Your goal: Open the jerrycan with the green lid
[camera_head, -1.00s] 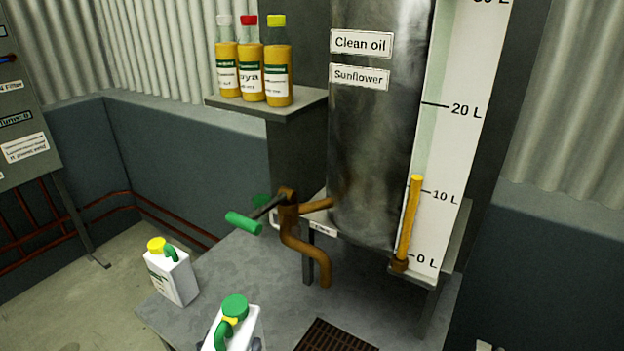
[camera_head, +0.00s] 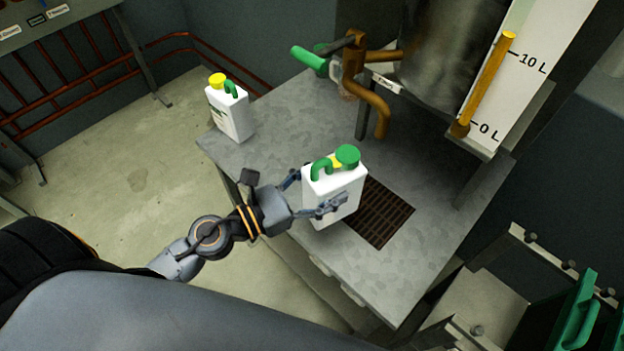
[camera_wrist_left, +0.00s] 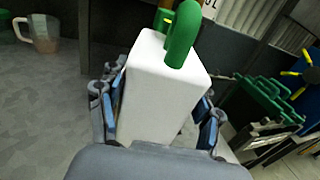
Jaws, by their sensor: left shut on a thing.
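The jerrycan with the green lid (camera_head: 335,187) stands upright on the grey metal table beside the dark drain grate. Its green lid (camera_head: 348,156) is on, with a green handle next to it. My left gripper (camera_head: 318,192) is shut on the white body of this jerrycan, one finger on each side. In the left wrist view, the white body (camera_wrist_left: 162,88) sits between the fingers, with the green handle (camera_wrist_left: 183,35) above; the lid is mostly hidden there. My right gripper is not in view.
A second jerrycan with a yellow lid (camera_head: 230,110) stands at the table's left corner. A brown tap with a green lever (camera_head: 309,60) hangs above the table under the metal tank (camera_head: 435,60). The drain grate (camera_head: 384,215) is just right of the held jerrycan. Green containers (camera_head: 575,318) are at lower right.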

